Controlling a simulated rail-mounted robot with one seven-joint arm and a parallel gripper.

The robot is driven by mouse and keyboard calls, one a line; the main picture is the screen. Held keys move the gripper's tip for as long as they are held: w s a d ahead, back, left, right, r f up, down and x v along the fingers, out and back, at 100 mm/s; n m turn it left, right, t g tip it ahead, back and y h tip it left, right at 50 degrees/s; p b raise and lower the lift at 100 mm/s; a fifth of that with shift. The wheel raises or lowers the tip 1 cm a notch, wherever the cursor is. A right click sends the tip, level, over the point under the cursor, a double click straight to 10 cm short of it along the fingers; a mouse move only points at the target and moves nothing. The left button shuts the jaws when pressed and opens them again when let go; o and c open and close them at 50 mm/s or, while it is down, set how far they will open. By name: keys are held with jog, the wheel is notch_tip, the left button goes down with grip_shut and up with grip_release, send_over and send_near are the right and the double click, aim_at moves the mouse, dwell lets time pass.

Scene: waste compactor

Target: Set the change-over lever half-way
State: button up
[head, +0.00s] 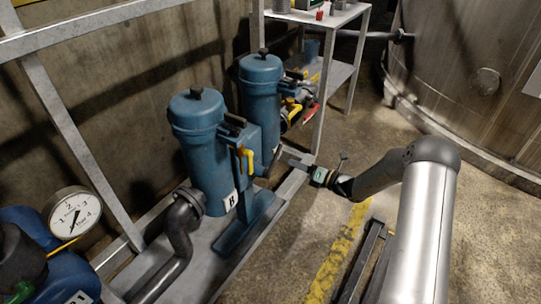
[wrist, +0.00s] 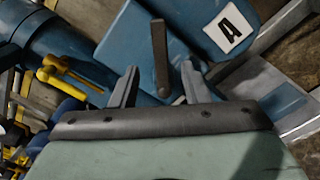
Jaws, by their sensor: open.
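The change-over lever (wrist: 159,50) is a dark grey bar on the blue body of the twin filter unit, beside a white label marked A (wrist: 229,27). In the head view the lever (head: 274,162) is a small dark bar between the two blue vessels, partly hard to make out. My gripper (head: 290,162) reaches in from the right at that spot. In the wrist view my gripper (wrist: 159,72) is open, with one finger on each side of the lever's end. A gap shows on both sides, and I see no clear contact.
The near blue vessel (head: 200,150) carries a label B (head: 230,200) and a yellow handle (head: 247,160). The far blue vessel (head: 261,90) has yellow and red handles by it. A pressure gauge (head: 73,214) is at left.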

jog(key=b+x, duration=0.1)
jog(key=x, duration=1)
jog(key=shift+b, duration=0.4)
jog(key=shift+a, duration=0.15)
jog(key=shift+w, duration=0.1)
grip_shut()
